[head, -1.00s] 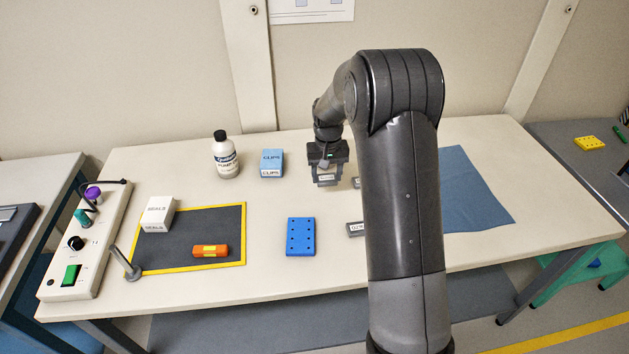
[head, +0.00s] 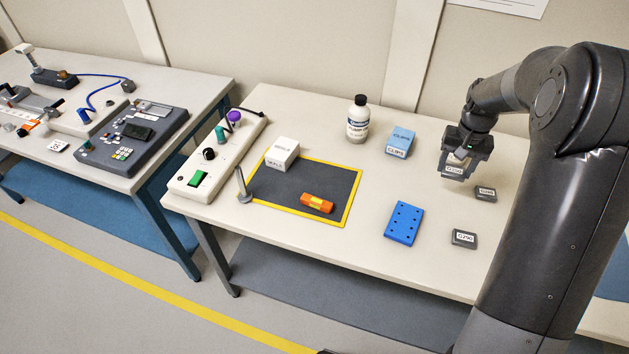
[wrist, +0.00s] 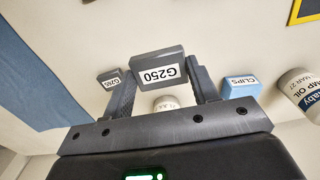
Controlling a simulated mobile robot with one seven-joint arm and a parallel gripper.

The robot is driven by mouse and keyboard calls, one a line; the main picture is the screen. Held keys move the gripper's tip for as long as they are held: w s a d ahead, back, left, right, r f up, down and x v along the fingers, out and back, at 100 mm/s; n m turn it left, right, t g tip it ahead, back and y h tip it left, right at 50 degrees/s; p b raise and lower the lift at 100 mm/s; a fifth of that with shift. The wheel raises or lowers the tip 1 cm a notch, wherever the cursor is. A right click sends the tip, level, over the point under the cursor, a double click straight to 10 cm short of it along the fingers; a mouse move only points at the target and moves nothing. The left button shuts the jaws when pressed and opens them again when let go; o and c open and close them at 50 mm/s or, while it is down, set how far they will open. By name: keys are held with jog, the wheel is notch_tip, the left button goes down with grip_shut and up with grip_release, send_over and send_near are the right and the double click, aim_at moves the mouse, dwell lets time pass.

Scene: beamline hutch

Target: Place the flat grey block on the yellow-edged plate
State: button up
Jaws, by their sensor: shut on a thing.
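My gripper (head: 467,158) is shut on a flat grey block with a white label, held above the table at the back right. In the wrist view the held grey block (wrist: 157,70) reads G250 and sits between the two fingertips. The yellow-edged plate (head: 338,178) is a dark grey panel with a yellow border, lying left of my gripper. A corner of its yellow edge (wrist: 294,14) shows at the top right of the wrist view. Two other labelled grey blocks, one nearer the gripper (head: 485,194) and one nearer the front (head: 463,238), lie on the table.
On the plate are a white box (head: 282,154) at the back left and an orange block (head: 317,203) near the front. A bottle (head: 357,120), a blue clips box (head: 399,143) and a blue holed block (head: 404,223) stand between plate and gripper. A post (head: 243,186) stands at the plate's left.

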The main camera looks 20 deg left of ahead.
jog(key=s+a, duration=0.3)
jog(key=a, duration=1.9)
send_over(325, 178)
jog(key=f, duration=0.6)
jog(key=shift+d, duration=0.35)
jog(key=shift+a+f, duration=0.3)
jog(key=shift+a, duration=0.1)
jog(key=shift+f, duration=1.9)
jog(key=shift+f, duration=0.15)
jog(key=o, duration=1)
jog(key=shift+o, duration=0.2)
notch_tip(325, 178, up, 12)
jog(key=shift+r, duration=0.2)
